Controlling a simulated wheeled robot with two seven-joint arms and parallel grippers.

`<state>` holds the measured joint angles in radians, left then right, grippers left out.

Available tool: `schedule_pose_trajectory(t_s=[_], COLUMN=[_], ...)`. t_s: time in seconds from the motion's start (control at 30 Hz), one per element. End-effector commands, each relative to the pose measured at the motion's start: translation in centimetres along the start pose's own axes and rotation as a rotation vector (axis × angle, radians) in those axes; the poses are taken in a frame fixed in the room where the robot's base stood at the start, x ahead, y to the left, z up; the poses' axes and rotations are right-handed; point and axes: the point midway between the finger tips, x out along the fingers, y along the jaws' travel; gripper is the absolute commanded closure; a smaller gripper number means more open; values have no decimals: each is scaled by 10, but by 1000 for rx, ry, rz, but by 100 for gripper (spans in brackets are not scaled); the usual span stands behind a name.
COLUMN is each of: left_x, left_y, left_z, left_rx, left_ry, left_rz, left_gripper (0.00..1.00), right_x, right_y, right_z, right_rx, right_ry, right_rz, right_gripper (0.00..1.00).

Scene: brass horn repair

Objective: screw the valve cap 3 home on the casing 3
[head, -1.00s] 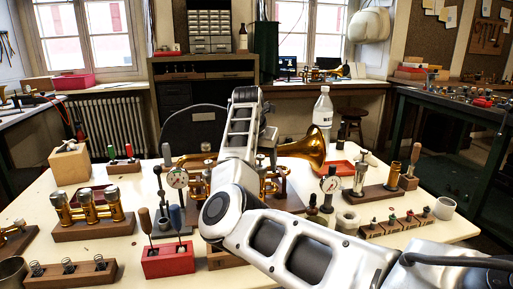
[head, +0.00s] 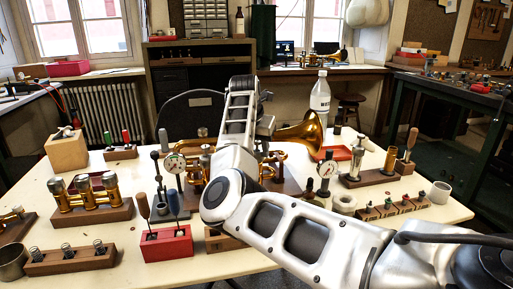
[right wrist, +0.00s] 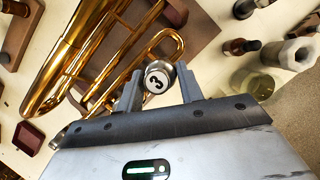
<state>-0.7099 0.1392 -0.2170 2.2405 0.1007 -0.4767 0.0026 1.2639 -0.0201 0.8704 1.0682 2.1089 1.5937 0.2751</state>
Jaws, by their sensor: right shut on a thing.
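The valve cap 3 (right wrist: 157,77) is a small silver cap with a "3" on its white top. In the right wrist view it sits between the two grey fingertips of my right gripper (right wrist: 157,85), which is shut on it. The brass horn (right wrist: 75,55) lies beside and behind the cap, its tubing close to the fingers. In the head view the horn's bell (head: 300,135) shows right of my right gripper (head: 267,128). The casing 3 is hidden below the cap and fingers, so I cannot tell whether the cap touches it. My left gripper is not in view.
A red block with tools (head: 166,246), a dial gauge (head: 173,164) and another gauge (head: 326,170) stand near my right arm. A wooden block with brass cylinders (head: 92,215) is at left. A water bottle (head: 320,97) stands behind. Bare tabletop shows at front left.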

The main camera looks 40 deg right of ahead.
Motion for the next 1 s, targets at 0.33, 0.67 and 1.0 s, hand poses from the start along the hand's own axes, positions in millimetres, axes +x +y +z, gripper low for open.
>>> schedule_pose_trajectory(t_s=[0.33,0.67,1.0], left_x=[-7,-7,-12], left_y=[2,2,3], left_z=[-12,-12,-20], left_rx=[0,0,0], left_ry=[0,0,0], left_rz=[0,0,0], left_gripper=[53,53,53], right_x=[-1,0,-1], right_y=[2,2,4], right_z=[1,1,3], right_rx=[360,397,673], right_ry=[1,-1,3], right_rz=[-151,-165,-281], right_gripper=[90,90,90])
